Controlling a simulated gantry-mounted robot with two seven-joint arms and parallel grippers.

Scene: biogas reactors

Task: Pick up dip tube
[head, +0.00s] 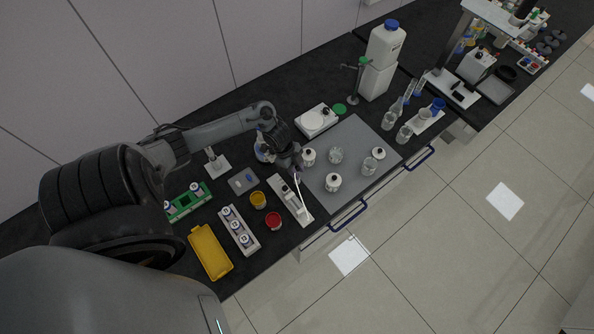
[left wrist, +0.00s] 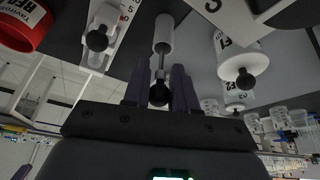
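My left gripper (head: 298,170) points down over the white rack (head: 293,203) on the black bench in the head view. In the left wrist view, the dark purple fingers of the left gripper (left wrist: 160,82) stand on both sides of a black ball knob. The knob (left wrist: 158,94) joins a thin rod and a white cylinder, which looks like the dip tube (left wrist: 164,36). The knob about fills the gap between the fingers; I cannot tell whether they press on it. The tube's far end is hidden. My right gripper is not in view.
Right of the gripper, a grey mat (head: 345,190) bears several white-lidded jars. A red cup (head: 273,220), a yellow cup (head: 258,200), a white vial rack (head: 239,230) and a yellow tray (head: 210,251) stand left of the rack. A white balance (head: 316,120) stands behind.

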